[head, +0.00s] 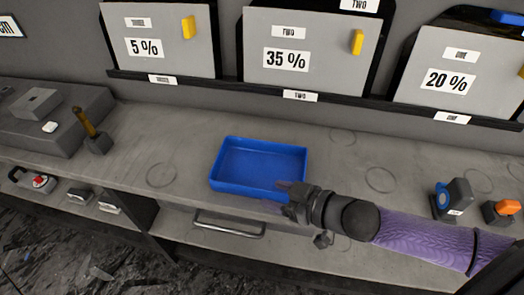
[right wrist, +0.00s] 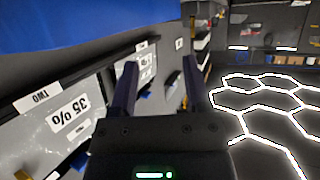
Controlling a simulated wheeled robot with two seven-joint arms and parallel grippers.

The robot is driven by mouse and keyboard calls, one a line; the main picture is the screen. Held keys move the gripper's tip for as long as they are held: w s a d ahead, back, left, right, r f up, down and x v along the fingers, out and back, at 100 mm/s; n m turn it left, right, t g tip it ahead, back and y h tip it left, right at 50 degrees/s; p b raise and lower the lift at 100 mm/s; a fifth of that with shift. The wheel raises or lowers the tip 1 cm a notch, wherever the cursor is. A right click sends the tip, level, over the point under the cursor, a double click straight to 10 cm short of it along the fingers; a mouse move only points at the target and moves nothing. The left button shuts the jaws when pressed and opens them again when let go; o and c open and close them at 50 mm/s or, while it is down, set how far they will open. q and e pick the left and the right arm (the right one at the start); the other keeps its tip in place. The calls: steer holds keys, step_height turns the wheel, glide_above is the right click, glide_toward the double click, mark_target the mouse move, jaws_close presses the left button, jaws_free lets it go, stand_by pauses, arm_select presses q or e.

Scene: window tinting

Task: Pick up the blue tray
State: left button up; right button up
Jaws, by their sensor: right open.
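The blue tray (head: 258,190) is an empty, shallow rectangular box. It sits upright on the grey counter (head: 185,150), close to the front edge. Its blue side (right wrist: 70,22) fills the upper left of the right wrist view. My right gripper (head: 287,199) comes in from the right and is at the tray's front right corner. Its two fingers (right wrist: 159,80) are spread apart with nothing between them. I cannot tell whether a finger touches the tray. My left gripper is not in view.
Sample panels marked 5%, 35% (head: 286,58) and 20% stand along the back wall. A brown-handled tool (head: 88,125) stands at the left. A blue-and-grey device (head: 453,198) and an orange one (head: 500,212) stand at the right. A drawer handle (head: 230,226) is below the counter edge.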

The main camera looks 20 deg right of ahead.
mark_target(245, 187)
steer(key=b+x, duration=0.3)
steer(key=x, duration=0.5)
steer(key=shift+f, duration=0.25)
steer(key=shift+w+a, duration=0.15)
steer(key=shift+a, duration=0.05)
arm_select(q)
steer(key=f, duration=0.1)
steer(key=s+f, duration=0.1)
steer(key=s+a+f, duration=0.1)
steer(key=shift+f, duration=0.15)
arm_select(e)
steer(key=c, duration=0.7)
jaws_close()
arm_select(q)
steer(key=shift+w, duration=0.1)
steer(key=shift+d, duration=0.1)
arm_select(e)
steer(key=shift+f, duration=0.1)
